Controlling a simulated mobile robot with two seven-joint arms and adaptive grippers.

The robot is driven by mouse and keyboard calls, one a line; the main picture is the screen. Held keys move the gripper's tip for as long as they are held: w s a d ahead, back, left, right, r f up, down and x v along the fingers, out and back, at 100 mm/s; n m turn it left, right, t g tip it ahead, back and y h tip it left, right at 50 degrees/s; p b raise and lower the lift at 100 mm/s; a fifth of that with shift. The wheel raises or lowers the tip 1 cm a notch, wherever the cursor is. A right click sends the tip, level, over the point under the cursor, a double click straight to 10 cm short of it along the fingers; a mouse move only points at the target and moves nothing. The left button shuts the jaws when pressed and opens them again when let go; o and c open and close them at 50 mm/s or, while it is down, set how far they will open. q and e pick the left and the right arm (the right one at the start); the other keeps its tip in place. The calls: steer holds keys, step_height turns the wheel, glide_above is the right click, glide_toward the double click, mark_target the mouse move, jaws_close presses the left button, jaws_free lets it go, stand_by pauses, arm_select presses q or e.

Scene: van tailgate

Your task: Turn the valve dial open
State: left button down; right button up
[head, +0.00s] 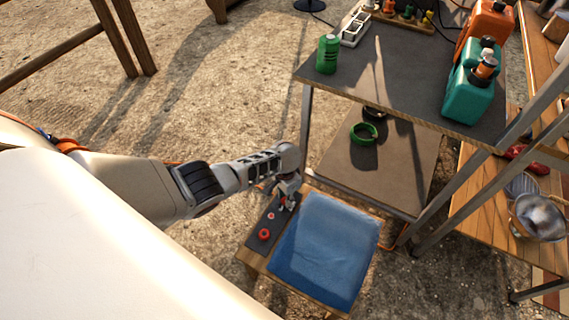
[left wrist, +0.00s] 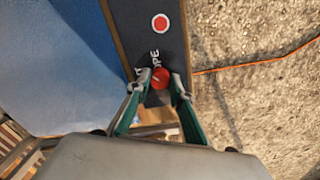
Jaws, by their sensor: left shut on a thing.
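The valve dial (left wrist: 160,78) is a small red knob with a pale mark, on a dark panel (left wrist: 145,25) beside a blue surface. White lettering, partly hidden and reading roughly "OPE", lies next to it. In the left wrist view my left gripper (left wrist: 160,84) has its fingertips on both sides of the dial, shut on it. In the head view the left gripper (head: 287,203) is low over the far end of the panel (head: 252,241) and hides the dial. My right gripper is in neither view.
A red button with a white ring (left wrist: 160,23) sits farther along the panel. A larger red knob (head: 264,235) is at its near end. A blue cushion-like top (head: 325,250) adjoins it. A dark shelf table (head: 400,60) carrying a green can (head: 328,54) stands behind.

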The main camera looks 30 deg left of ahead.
arm_select(q)
steer(key=m, duration=0.5)
steer(key=shift+s+d+f, duration=0.1)
steer(key=shift+s+f, duration=0.1)
steer(key=shift+s, duration=0.05)
steer(key=shift+m, duration=1.9)
steer(key=c, duration=1.8)
jaws_free()
steer(key=shift+w, duration=0.15)
steer(key=shift+w+r, duration=0.1)
steer(key=shift+r, duration=0.1)
steer(key=shift+r, duration=0.85)
step_height(320, 180, up, 10)
steer(key=shift+r, duration=0.1)
